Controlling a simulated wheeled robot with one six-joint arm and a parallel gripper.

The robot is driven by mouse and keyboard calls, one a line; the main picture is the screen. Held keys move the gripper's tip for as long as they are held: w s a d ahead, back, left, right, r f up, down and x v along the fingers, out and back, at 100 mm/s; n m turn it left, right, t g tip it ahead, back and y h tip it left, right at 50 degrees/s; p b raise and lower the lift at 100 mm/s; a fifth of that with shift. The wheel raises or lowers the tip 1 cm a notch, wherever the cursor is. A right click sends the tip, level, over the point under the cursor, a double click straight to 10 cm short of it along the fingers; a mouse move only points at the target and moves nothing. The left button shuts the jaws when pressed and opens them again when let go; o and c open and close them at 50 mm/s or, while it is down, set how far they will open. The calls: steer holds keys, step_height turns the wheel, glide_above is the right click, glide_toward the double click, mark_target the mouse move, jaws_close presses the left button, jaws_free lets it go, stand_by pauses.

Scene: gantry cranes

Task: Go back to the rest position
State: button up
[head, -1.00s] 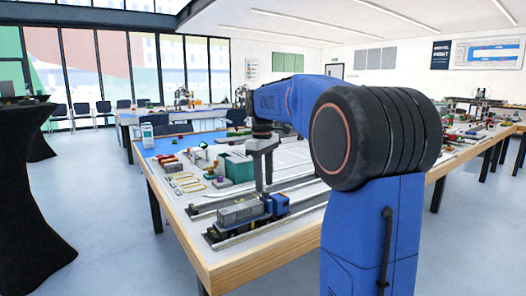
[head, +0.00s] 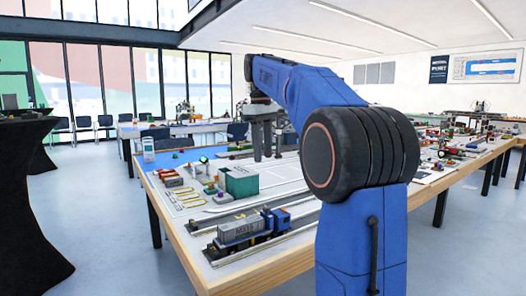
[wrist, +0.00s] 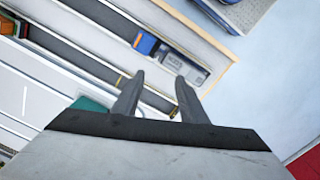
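My gripper (head: 267,152) hangs above the layout table in the head view, fingers pointing down. In the wrist view its two fingers (wrist: 160,80) stand apart with nothing between them, so it is open and empty. Below it on the rails is a small train with a blue locomotive (head: 276,219) and a grey container (head: 240,229) on a wagon. The train also shows in the wrist view, with the blue locomotive (wrist: 147,43) and the grey container (wrist: 185,66) beyond the fingertips. The gripper is clear of the train. My blue arm hides part of the table's right side.
The wood-edged table (head: 262,268) holds a teal block (head: 240,181), yellow pieces (head: 188,196) and several small items. A black-draped table (head: 27,200) stands at the left. Another table (head: 180,128) and chairs are farther back. The grey-blue floor at the left front is clear.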

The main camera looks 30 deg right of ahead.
stand_by(0.5)
steer(key=s+a+f+m+t, duration=0.1)
steer(key=s+a+f, duration=0.4)
steer(key=s+f, duration=0.5)
steer(key=s+a+f+m+t, duration=0.2)
steer(key=s+a+f, duration=0.3)
steer(key=s+f, duration=0.5)
steer(key=s+a+f+m+t, duration=0.2)
steer(key=s+a+f, duration=0.3)
steer(key=s+f, duration=0.5)
steer(key=shift+s+a+f, duration=0.3)
steer(key=shift+s+f, duration=0.05)
steer(key=shift+f, duration=0.4)
